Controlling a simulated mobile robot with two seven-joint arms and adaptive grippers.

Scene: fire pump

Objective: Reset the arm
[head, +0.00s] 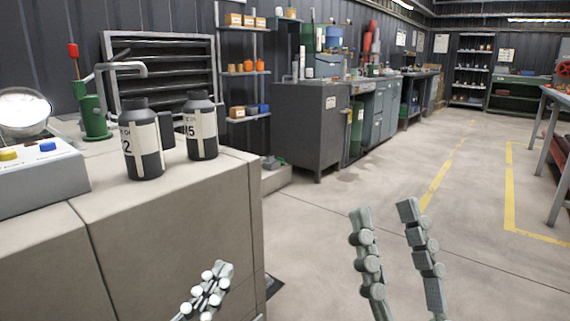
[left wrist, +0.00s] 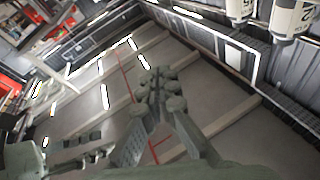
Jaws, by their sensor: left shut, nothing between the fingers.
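My left gripper (head: 222,270) is low in the head view, in front of the counter's right front corner, with its fingers together and nothing between them. The left wrist view also shows its closed fingertips (left wrist: 160,82). My right gripper (head: 385,210) is over the open floor, right of the counter, with its two fingers apart and nothing between them. Two black bottles with pale labels, one at left (head: 142,140) and one at right (head: 200,127), stand upright on the counter, clear of both grippers. They appear inverted in the left wrist view (left wrist: 291,18).
The counter (head: 170,215) fills the left side. On it are a green hand pump (head: 95,118) with a red-tipped lever and a grey control box (head: 40,178) with yellow and blue buttons. A dark cabinet (head: 310,130) stands behind.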

